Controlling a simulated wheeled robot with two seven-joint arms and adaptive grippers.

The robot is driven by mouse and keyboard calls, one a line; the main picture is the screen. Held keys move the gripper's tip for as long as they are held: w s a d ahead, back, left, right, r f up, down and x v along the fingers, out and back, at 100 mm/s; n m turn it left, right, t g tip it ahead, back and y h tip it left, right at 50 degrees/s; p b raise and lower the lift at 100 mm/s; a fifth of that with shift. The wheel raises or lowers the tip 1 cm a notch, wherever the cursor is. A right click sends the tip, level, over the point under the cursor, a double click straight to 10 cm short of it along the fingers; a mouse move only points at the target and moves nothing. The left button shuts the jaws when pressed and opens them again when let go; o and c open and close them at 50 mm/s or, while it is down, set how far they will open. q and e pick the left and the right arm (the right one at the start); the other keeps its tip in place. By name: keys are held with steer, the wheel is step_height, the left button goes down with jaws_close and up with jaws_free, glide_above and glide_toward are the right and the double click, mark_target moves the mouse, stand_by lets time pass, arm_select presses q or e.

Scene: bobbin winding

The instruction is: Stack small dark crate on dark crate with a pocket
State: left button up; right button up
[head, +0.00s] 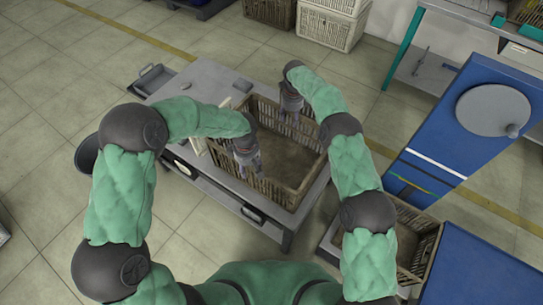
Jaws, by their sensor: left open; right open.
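A brown-grey slatted crate (312,128) stands upright on the grey table and looks empty inside. My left gripper (250,168) is open at the crate's left wall. My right gripper (290,117) is open at its far wall. Whether the fingers straddle the walls or touch them I cannot tell. A second dark slatted crate (428,254) sits low at the lower right, partly hidden by my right arm. I see no pocket clearly on either crate, so I cannot tell which one has it.
A blue cabinet (440,130) stands at the right. Stacked crates (330,25) stand at the back. Tiled floor lies open at left.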

arm_select(q)
jaws_close()
arm_select(e)
jaws_close()
arm_select(q)
steer(key=shift+r, duration=0.15)
arm_select(e)
steer(key=shift+r, duration=0.2)
